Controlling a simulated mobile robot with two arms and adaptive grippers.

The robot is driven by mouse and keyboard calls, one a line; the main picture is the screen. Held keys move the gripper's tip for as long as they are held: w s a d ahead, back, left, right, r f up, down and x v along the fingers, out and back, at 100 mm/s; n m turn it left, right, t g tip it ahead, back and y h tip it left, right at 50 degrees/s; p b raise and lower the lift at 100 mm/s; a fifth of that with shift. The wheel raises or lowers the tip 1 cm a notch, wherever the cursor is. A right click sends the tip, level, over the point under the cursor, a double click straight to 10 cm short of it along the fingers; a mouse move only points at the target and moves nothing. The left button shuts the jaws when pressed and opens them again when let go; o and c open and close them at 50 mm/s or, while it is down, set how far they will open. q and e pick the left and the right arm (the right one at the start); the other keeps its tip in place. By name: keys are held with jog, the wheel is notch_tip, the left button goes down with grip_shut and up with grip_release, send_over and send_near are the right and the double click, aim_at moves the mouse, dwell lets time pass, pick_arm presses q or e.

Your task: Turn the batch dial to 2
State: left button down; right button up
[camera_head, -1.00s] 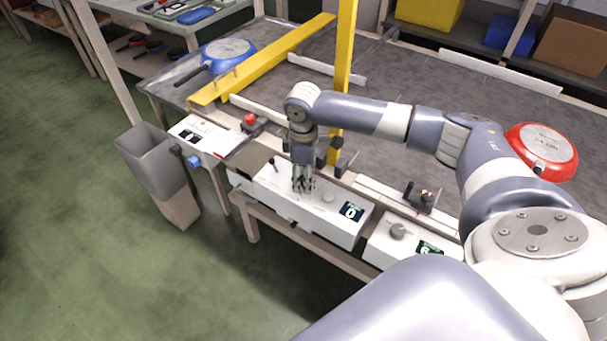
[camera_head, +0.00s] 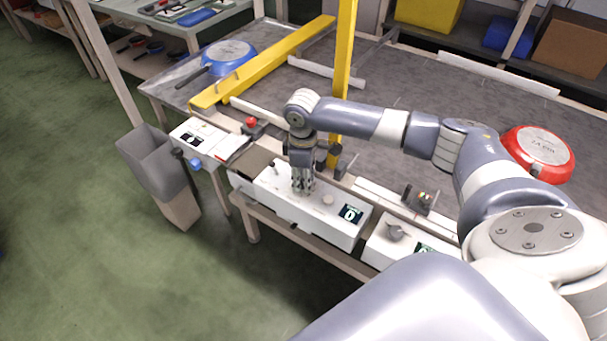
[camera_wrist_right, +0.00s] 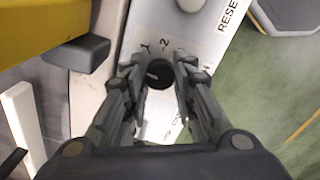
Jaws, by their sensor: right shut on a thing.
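The batch dial (camera_wrist_right: 159,74) is a small black knob on a white panel, seen in the right wrist view. Printed marks including a 1 and a 2 lie just above it. A pale mark shows on the knob, but I cannot tell exactly which number it points to. My right gripper (camera_wrist_right: 160,80) has its fingers on both sides of the knob, shut on it. In the head view, my right gripper (camera_head: 303,187) points down onto the white control box (camera_head: 333,224) and hides the dial. The box's display (camera_head: 350,214) reads 0. My left gripper is out of view.
A grey round knob (camera_head: 328,200) sits beside the display. A second control box (camera_head: 378,252) stands to the right. A yellow post (camera_head: 346,60) rises behind the gripper. A blue pan (camera_head: 229,52) and a red pan (camera_head: 540,147) lie on the grey table.

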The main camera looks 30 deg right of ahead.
aim_at(302, 181)
jog(key=m+p, duration=0.5)
jog(key=p, duration=0.1)
jog(key=m+p, duration=0.5)
jog(key=p, duration=0.2)
jog(key=shift+a+r, duration=0.1)
jog(key=shift+r, duration=0.1)
jog(key=shift+f+m+p, duration=0.2)
jog(key=shift+m+p, duration=1.35)
jog(key=shift+m, duration=0.75)
jog(key=shift+w, duration=0.1)
jog(key=o, duration=1.1)
notch_tip(302, 181, up, 12)
jog(key=shift+w+a, duration=0.1)
